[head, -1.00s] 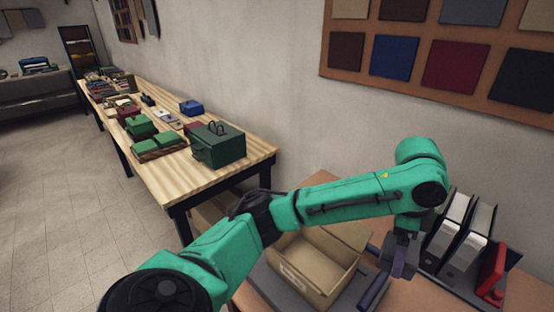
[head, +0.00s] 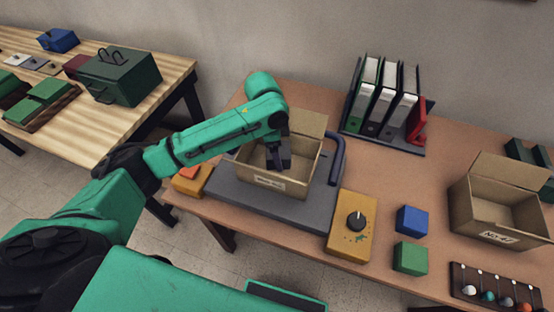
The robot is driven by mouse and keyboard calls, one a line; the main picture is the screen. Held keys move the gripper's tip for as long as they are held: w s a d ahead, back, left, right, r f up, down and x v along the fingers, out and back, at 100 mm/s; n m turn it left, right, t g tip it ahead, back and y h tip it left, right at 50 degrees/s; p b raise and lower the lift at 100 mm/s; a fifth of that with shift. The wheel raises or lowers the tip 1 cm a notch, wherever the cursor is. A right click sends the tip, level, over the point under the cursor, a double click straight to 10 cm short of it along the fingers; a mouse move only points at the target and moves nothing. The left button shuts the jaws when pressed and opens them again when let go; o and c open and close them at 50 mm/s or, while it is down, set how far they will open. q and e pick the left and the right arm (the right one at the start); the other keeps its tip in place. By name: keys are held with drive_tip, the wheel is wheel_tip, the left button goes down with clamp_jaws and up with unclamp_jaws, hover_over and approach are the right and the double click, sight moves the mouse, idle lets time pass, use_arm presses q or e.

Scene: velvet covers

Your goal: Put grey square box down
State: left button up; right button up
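My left gripper (head: 278,157) is dark and points down into the mouth of an open cardboard box (head: 297,182) in the head view. Its fingertips are small and dark there, so I cannot tell whether they are open or shut, or whether something is between them. The cardboard box has a label on its front and stands on a dark grey platform (head: 228,188) with a blue-grey curved handle at its right side. No grey square box can be clearly made out. My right gripper is not in view.
A yellow box with a black knob (head: 352,228), a blue cube (head: 412,220) and a green cube (head: 410,257) sit right of the platform. Binders (head: 385,100) stand behind. A second open cardboard box (head: 497,207) stands at right. Bare brown tabletop lies between.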

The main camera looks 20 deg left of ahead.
use_arm(q)
drive_tip(key=f, duration=0.4)
drive_tip(key=shift+d+f, duration=0.2)
drive_tip(key=shift+f, duration=0.2)
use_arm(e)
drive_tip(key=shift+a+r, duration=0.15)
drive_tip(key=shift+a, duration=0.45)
use_arm(q)
drive_tip(key=shift+f, duration=0.1)
drive_tip(key=o, duration=1.2)
drive_tip(key=shift+o, duration=0.2)
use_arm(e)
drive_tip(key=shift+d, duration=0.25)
use_arm(q)
drive_tip(key=r, duration=0.4)
drive_tip(key=a+r, duration=0.1)
drive_tip(key=r, duration=0.7)
drive_tip(key=shift+s+a+r+b, duration=0.1)
drive_tip(key=shift+s+a+b, duration=0.2)
drive_tip(key=shift+a+b, duration=0.1)
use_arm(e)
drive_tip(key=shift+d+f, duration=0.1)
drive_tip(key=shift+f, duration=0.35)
